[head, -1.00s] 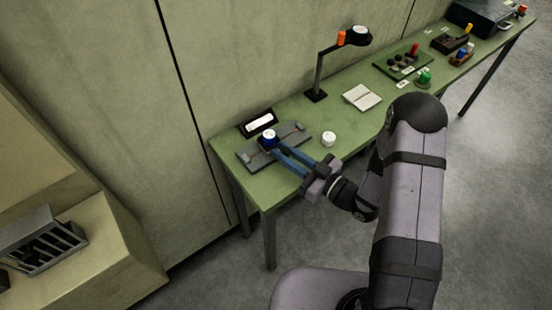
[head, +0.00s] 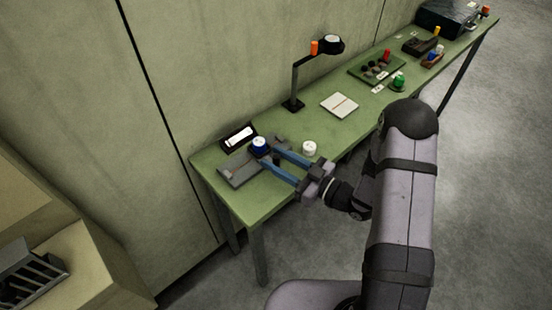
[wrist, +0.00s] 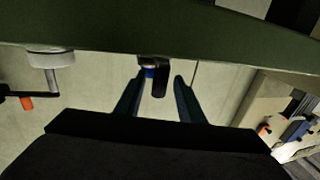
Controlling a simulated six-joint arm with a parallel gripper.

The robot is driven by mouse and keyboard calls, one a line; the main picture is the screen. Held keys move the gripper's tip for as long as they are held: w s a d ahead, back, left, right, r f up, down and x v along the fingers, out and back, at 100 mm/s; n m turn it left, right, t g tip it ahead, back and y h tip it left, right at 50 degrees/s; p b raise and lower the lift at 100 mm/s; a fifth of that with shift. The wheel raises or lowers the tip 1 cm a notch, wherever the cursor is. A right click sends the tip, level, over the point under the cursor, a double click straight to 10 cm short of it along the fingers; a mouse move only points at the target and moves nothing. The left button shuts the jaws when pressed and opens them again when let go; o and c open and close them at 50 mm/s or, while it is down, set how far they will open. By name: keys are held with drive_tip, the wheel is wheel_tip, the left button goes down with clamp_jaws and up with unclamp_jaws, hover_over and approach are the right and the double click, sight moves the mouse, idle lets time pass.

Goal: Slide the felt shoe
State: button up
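A short blue cylinder with a white top (head: 259,145) stands on a flat grey plate (head: 236,172) at the near-left end of the green table. No part is marked as the felt shoe; I cannot tell whether it is this cylinder. My gripper (head: 268,155) reaches over the plate from the right, its two blue fingers apart. In the wrist view, my gripper (wrist: 155,80) has a clear gap between its fingers. A blue part (wrist: 149,72) and a dark upright piece (wrist: 160,82) show in that gap. I cannot tell whether either finger touches the cylinder.
A white cylinder (head: 309,148) stands right of the fingers. A black framed display (head: 239,136) sits behind the plate. A lamp (head: 294,88) and an open booklet (head: 340,105) stand farther along the green table (head: 310,122). The wall is close behind.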

drive_tip(key=shift+b+v, duration=0.85)
drive_tip(key=shift+v, duration=2.6)
drive_tip(key=shift+w+d, duration=0.1)
drive_tip(key=shift+w+d, duration=0.15)
drive_tip(key=shift+w, duration=0.05)
drive_tip(key=w+d+t+h+p, duration=0.1)
drive_tip(key=w+d+h+p, duration=0.1)
drive_tip(key=w+d+h, duration=0.2)
drive_tip(key=shift+m, duration=0.3)
drive_tip(key=d+m+g+h+p, duration=0.3)
drive_tip(key=d+m+h, duration=0.2)
drive_tip(key=d+h, duration=0.6)
drive_tip(key=s+a+r+m+g, duration=0.2)
drive_tip(key=s+m+g, duration=0.1)
drive_tip(key=s, duration=0.7)
drive_tip(key=s+a+r+m+g+p, duration=0.1)
drive_tip(key=s+a+r+m+g, duration=0.1)
drive_tip(key=s, duration=0.8)
drive_tip(key=r+m+g, duration=0.1)
drive_tip(key=g, duration=0.1)
drive_tip(key=shift+s+r+g, duration=0.3)
drive_tip(key=shift+s+r, duration=0.05)
drive_tip(key=shift+s, duration=0.05)
